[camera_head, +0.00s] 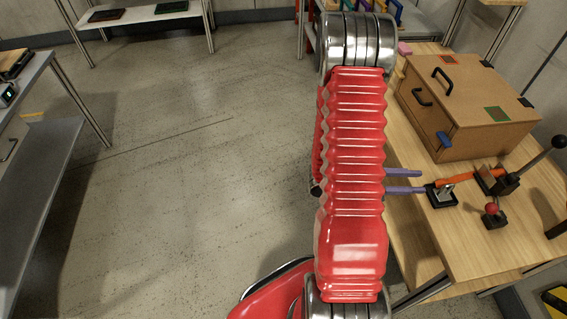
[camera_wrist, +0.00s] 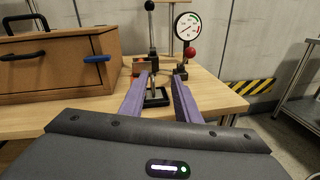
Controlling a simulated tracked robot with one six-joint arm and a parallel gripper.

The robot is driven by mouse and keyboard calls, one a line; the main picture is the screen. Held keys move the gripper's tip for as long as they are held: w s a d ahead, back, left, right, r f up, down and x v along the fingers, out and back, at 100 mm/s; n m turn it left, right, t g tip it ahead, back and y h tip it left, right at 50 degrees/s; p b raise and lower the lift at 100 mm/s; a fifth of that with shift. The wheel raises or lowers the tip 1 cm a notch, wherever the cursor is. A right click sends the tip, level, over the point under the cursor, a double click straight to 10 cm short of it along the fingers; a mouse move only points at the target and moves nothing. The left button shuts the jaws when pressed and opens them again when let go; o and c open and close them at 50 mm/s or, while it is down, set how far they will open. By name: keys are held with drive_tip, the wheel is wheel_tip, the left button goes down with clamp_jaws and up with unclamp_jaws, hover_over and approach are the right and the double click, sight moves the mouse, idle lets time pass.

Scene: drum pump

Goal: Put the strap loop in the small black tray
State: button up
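My gripper (camera_head: 422,181) has two purple fingers reaching out from behind my red arm over the wooden table. In the wrist view the fingers (camera_wrist: 161,80) are apart, with nothing gripped between them. A small black base with a metal piece (camera_head: 441,197) sits just beyond the fingertips; in the wrist view this base (camera_wrist: 157,98) shows between the fingers. An orange bar (camera_head: 462,179) extends from it. I cannot clearly identify the strap loop. A blue loop-like piece (camera_head: 445,139) is on the wooden box's front and also shows in the wrist view (camera_wrist: 97,59). I cannot tell which item is the small black tray.
The wooden box (camera_head: 465,105) with black handles stands at the back of the table (camera_head: 465,245). A black-knobbed lever (camera_head: 510,183) and a red-knobbed lever (camera_head: 493,213) stand right of the fingers. A dial gauge (camera_wrist: 187,28) stands behind. Floor at left is clear.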

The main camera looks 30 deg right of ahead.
drive_tip(key=w+a+r+m+t+y, duration=0.3)
drive_tip(key=a+r, duration=0.4)
drive_tip(key=a, duration=0.6)
drive_tip(key=w+a+r+m+t+y, duration=0.3)
drive_tip(key=w+a+r+t+y, duration=0.2)
drive_tip(key=a, duration=0.8)
drive_tip(key=w+a+r+m+t+y, duration=0.3)
drive_tip(key=a+r+t+y, duration=0.3)
drive_tip(key=a, duration=0.8)
wheel_tip(320, 180, up, 3)
drive_tip(key=shift+w+f+m+t+y, duration=0.1)
drive_tip(key=shift+w+m+t+y, duration=0.25)
drive_tip(key=shift+w, duration=0.2)
drive_tip(key=shift+s+a, duration=0.1)
